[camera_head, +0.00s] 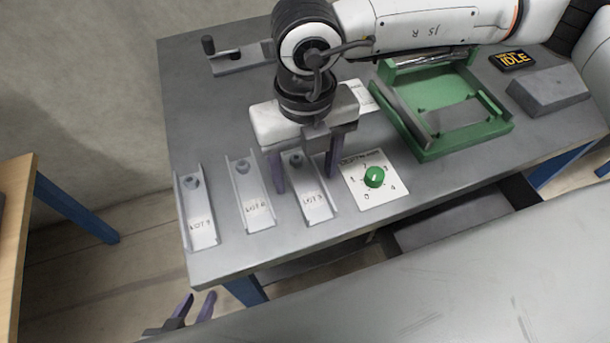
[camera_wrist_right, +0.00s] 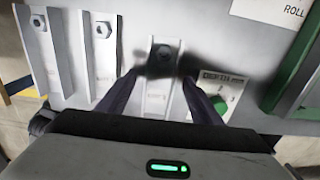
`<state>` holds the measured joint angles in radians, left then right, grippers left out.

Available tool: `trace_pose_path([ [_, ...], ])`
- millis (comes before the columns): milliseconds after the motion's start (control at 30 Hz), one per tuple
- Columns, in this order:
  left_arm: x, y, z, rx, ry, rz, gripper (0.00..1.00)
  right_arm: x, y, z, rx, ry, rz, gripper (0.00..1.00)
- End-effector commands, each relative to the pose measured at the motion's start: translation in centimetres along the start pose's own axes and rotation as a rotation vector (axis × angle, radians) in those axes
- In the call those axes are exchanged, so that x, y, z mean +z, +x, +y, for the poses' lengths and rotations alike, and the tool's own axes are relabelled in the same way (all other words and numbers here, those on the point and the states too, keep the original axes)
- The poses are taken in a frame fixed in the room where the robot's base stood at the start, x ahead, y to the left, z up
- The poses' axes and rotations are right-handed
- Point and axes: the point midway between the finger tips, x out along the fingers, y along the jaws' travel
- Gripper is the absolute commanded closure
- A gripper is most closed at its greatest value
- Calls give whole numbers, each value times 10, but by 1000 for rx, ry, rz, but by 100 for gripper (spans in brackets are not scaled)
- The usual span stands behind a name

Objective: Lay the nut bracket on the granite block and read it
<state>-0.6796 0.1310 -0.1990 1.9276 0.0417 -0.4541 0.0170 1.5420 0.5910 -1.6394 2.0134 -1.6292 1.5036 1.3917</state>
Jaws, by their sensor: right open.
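Three pale metal channel trays lie on the grey bench, each with a nut-like part near its far end: the left tray (camera_head: 201,225), the middle tray (camera_head: 256,208) and the right tray (camera_head: 316,203). I cannot tell which part is the nut bracket. My right gripper (camera_head: 305,183) is open and points down over the right tray, its fingers either side of that tray's nut (camera_head: 295,160). In the right wrist view the nut (camera_wrist_right: 163,55) lies between and beyond the fingertips (camera_wrist_right: 160,80). A plain grey block (camera_head: 550,92), probably the granite block, sits at the far right. My left gripper (camera_head: 193,308) is open and empty, low in front of the bench.
A green fixture (camera_head: 465,140) stands right of the trays. A white dial card with a green knob (camera_head: 374,177) lies close beside the right tray. A small IDLE display (camera_head: 513,60) is near the grey block. A handled metal fixture (camera_head: 232,62) is at the back left.

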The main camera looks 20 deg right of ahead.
Motion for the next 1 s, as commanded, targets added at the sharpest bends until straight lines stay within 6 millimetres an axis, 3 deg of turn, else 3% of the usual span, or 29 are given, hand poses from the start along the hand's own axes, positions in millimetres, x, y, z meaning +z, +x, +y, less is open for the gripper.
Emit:
trace_pose_path([
  [100,0,0,-1,-2,0,0,69,0,0,0,0,0,0,44],
  [400,0,0,-2,-3,0,0,69,0,-1,0,0,0,0,92],
  [667,0,-2,-1,-2,0,0,69,0,-7,0,0,0,-1,92],
  [1000,3,1,-1,-1,2,-2,69,1,-70,1,0,0,-4,92],
])
